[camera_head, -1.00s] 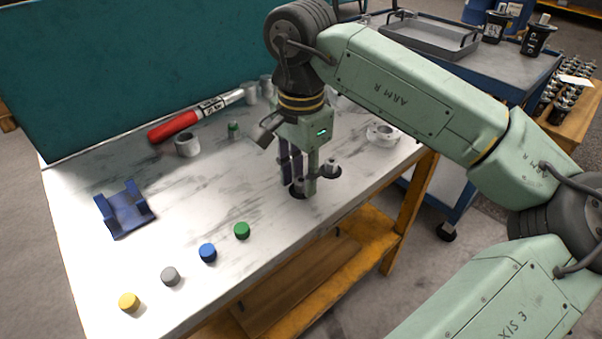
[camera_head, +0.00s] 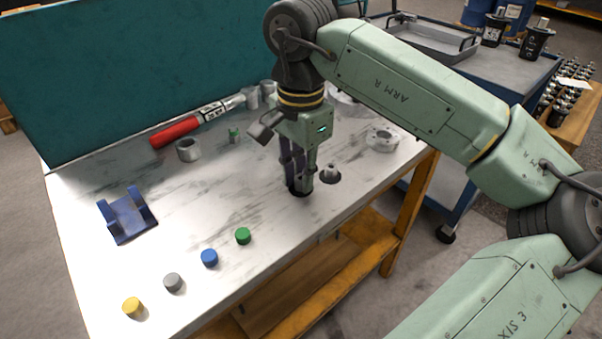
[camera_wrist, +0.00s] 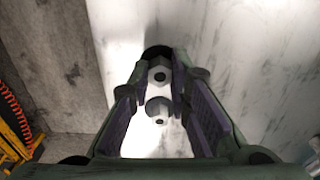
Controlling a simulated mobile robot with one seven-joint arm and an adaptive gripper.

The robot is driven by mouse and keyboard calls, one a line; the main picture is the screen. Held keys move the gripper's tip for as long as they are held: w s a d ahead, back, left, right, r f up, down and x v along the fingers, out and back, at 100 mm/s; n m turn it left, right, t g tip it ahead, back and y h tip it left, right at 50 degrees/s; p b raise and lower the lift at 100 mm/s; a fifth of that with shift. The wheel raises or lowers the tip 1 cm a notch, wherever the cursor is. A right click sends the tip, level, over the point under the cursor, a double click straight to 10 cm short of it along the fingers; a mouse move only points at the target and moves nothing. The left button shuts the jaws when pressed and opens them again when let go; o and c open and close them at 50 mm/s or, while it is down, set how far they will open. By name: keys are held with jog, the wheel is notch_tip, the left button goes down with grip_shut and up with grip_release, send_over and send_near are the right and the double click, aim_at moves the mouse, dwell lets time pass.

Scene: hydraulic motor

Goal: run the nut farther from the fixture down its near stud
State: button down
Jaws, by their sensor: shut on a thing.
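Two grey nuts stand in dark round spots near the table's right edge. The right-hand nut (camera_head: 330,171) stands free, beside my gripper (camera_head: 300,184). The left one is largely hidden by my fingers in the head view. In the wrist view, one hex nut with a dark hole (camera_wrist: 159,73) sits between the tips of my gripper (camera_wrist: 160,62), which is shut on it. A second round-topped grey part (camera_wrist: 158,106) shows below it, between the open upper fingers. A blue cradle-like fixture (camera_head: 127,216) lies at the table's left. The threads and nut height are too small to tell.
Yellow (camera_head: 132,307), grey (camera_head: 173,282), blue (camera_head: 209,257) and green (camera_head: 243,236) caps line the front edge. A red-handled tool (camera_head: 176,131), a grey ring (camera_head: 189,149) and a flanged part (camera_head: 382,139) lie behind. The table between fixture and gripper is clear.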

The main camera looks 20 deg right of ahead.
jog(key=shift+r+p, duration=1.25)
jog(key=shift+r, duration=0.85)
jog(key=shift+d, duration=0.1)
